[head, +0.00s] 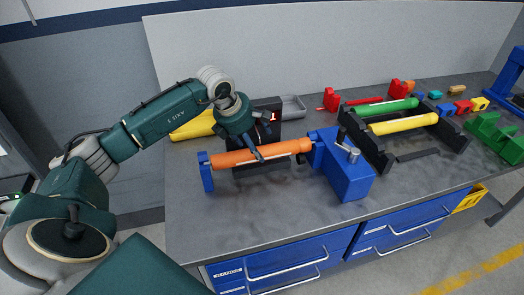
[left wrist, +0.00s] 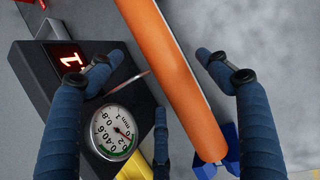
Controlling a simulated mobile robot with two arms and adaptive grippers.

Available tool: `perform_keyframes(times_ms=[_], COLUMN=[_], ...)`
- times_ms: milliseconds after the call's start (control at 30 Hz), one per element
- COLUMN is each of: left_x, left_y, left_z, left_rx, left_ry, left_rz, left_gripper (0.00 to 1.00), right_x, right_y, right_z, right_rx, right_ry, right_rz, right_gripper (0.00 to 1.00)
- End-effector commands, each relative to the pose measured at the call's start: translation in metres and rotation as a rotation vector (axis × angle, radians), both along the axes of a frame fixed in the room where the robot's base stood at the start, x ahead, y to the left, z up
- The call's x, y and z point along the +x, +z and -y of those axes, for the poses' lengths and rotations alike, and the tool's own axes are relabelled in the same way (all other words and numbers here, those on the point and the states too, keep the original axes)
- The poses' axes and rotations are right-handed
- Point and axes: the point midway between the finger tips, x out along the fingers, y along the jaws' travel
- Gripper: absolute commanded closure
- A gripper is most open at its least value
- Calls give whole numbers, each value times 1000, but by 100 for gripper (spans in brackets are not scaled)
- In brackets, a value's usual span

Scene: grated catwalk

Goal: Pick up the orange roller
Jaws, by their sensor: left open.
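The orange roller (head: 280,149) lies horizontally between a small blue end bracket (head: 206,172) on the left and a big blue block (head: 345,170) on the right. My left gripper (head: 256,147) is open at the roller, pointing down, with a finger overlapping it in the picture. In the left wrist view, the roller (left wrist: 172,70) runs between the spread fingers of the gripper (left wrist: 160,85), nearer the right finger. I cannot tell whether any finger touches it. A blue support (left wrist: 222,158) shows at its lower end. My right gripper is not in view.
A dark box with a red digit (head: 268,115) stands behind the roller; its round dial gauge (left wrist: 111,132) shows in the left wrist view. A black rack (head: 372,145) holds green and yellow rollers at right. The bench's front left (head: 225,220) is clear.

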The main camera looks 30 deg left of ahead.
Motion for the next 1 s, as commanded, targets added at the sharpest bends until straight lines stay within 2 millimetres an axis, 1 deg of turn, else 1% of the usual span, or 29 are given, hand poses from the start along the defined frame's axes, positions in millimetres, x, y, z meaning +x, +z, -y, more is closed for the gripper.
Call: perform_keyframes(times_ms=[33,100,200,300,533,600,667,700,767,800,867,900,933,1000], left_x=[3,8,14,16,17,17,17,17,17,17,17,18,18,18], left_y=[-3,-13,-26,-33,-35,-35,-35,-35,-35,-35,-35,-33,-33,-33], left_z=[4,7,7,7,7,7,7,7,7,7,7,7,7,7], left_rx=[-3,-4,-2,-1,-1,-1,-1,-1,-1,-1,-1,-2,-2,-2], left_ry=[0,0,0,0,0,0,0,0,0,0,0,0,0,0], left_rz=[-6,-6,-3,-2,-1,-1,-1,-1,-1,-1,-1,4,4,4], left_gripper=[23,23,23,23,23,37,49,57,69,77,89,97,100,100], right_x=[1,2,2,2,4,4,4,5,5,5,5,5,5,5], right_y=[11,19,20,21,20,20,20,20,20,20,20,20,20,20], right_z=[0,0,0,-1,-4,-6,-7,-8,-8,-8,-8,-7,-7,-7], right_rx=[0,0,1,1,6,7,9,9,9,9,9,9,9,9], right_ry=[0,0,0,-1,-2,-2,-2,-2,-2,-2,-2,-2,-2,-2], right_rz=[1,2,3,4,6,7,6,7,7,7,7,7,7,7], right_gripper=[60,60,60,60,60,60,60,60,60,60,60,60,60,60])
